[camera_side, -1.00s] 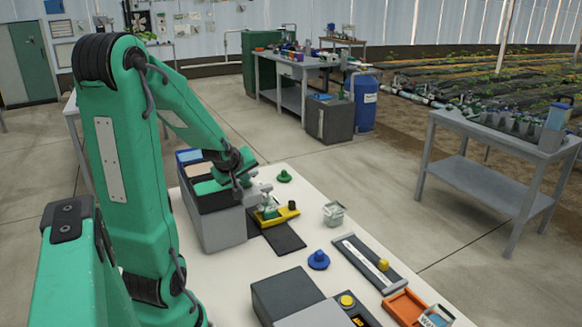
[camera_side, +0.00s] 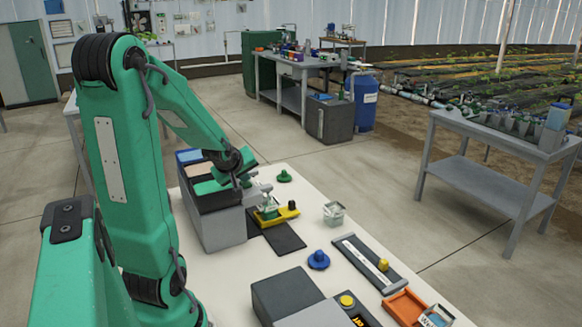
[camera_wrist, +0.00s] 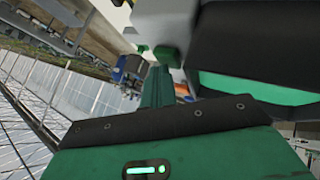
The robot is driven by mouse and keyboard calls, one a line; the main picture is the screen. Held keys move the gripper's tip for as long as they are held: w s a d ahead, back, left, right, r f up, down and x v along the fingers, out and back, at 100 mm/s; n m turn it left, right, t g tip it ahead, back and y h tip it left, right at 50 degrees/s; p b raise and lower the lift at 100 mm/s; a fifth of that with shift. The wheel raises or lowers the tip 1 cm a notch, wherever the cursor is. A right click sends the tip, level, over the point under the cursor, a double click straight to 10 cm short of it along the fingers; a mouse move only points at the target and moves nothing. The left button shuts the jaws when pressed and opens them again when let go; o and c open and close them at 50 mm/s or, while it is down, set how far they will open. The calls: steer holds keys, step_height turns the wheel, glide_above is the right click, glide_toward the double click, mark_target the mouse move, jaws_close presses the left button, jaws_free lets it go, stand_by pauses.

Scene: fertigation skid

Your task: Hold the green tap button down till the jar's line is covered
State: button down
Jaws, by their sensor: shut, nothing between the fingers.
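My gripper (camera_side: 262,195) is shut, at the front of a grey dispenser box (camera_side: 222,230) with blue, tan and green parts on top. Just below the fingers, a small clear vessel with green in it (camera_side: 268,210), perhaps the jar, stands by a yellow piece (camera_side: 287,214). My gripper and the vessel overlap in the picture, so I cannot tell whether they touch. The green tap button is not clearly seen. The jar's line and the liquid level are too small to make out. The wrist view mostly shows green and dark housings close up.
A black mat (camera_side: 285,238) lies before the dispenser. A green knob (camera_side: 284,176), a clear cup (camera_side: 333,213), a blue knob (camera_side: 318,260), a grey slider track (camera_side: 365,262) and an orange tray (camera_side: 402,306) are spread over the white table (camera_side: 310,190).

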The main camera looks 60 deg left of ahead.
mark_target(245, 185)
steer(key=shift+r, duration=1)
steer(key=shift+r, duration=2.5)
steer(key=w+d+r+m+h, duration=0.15)
steer(key=d+m, duration=0.25)
steer(key=d, duration=0.4)
steer(key=w+d+m+h, duration=0.15)
steer(key=d+m, duration=0.25)
steer(key=d, duration=0.4)
steer(key=s+d+m+h, duration=0.2)
steer(key=s+d+m, duration=0.2)
steer(key=d, duration=0.3)
steer(key=s+d+m+h, duration=0.1)
steer(key=s+d+m, duration=0.3)
steer(key=d, duration=0.4)
steer(key=shift+m+g+h, duration=0.3)
steer(key=shift+m+h, duration=0.1)
steer(key=shift+m, duration=0.5)
